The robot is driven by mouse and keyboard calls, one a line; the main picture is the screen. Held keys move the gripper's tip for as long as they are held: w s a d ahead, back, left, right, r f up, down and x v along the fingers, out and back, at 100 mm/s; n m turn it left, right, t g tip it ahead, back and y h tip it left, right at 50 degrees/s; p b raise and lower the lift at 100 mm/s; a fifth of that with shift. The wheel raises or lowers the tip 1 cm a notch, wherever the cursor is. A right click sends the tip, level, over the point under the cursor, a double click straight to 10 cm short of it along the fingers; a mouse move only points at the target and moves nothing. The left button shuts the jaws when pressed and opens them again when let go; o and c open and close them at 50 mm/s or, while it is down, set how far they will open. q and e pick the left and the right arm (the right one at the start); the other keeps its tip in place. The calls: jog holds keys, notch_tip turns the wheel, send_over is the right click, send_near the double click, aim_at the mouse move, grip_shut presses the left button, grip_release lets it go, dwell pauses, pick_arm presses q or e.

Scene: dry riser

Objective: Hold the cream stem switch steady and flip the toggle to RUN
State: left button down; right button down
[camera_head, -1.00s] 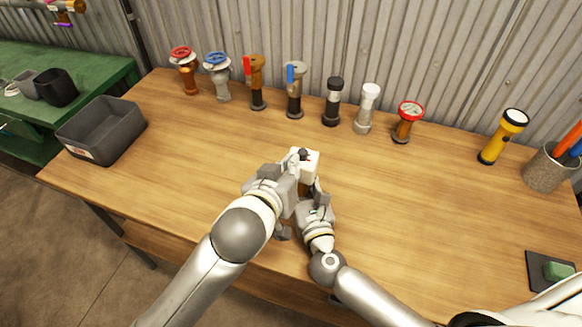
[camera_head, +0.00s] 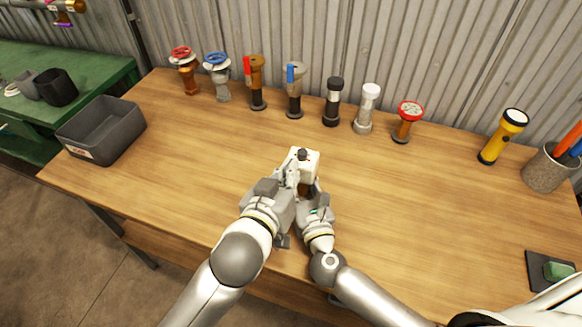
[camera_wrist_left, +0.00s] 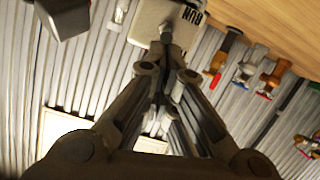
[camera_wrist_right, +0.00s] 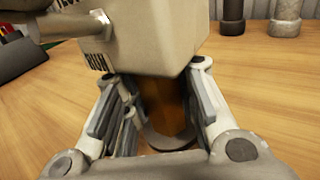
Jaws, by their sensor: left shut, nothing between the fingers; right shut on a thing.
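The cream stem switch (camera_head: 311,167) is upright near the middle of the wooden table, a cream box on a brown stem (camera_wrist_right: 172,105). My right gripper (camera_head: 312,196) is shut on the stem just under the box. In the right wrist view its fingers (camera_wrist_right: 163,85) lie either side of the stem. A RUN label (camera_wrist_right: 98,61) is on the box face, beside the round-ended toggle. The label also shows in the left wrist view (camera_wrist_left: 193,13). My left gripper (camera_head: 291,180) is shut and empty, close to that face. I cannot tell whether it touches the toggle.
Several valves and posts stand along the back, including a red-wheeled valve (camera_head: 184,68) and a white-topped post (camera_head: 366,108). A grey bin (camera_head: 103,132) is at left. A yellow torch (camera_head: 502,136) and a tool pot (camera_head: 546,168) stand at right. The table between is clear.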

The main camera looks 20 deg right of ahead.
pick_arm(q)
jog(key=shift+s+a+f+t+h, duration=0.25)
jog(key=shift+s+f+t+h, duration=0.2)
jog(key=shift+f, duration=0.2)
dwell(0.5)
jog(key=shift+s+f, duration=0.1)
jog(key=r+v, duration=0.1)
jog(key=v, duration=1)
jog(key=shift+a, duration=0.45)
jog(key=shift+r, duration=0.1)
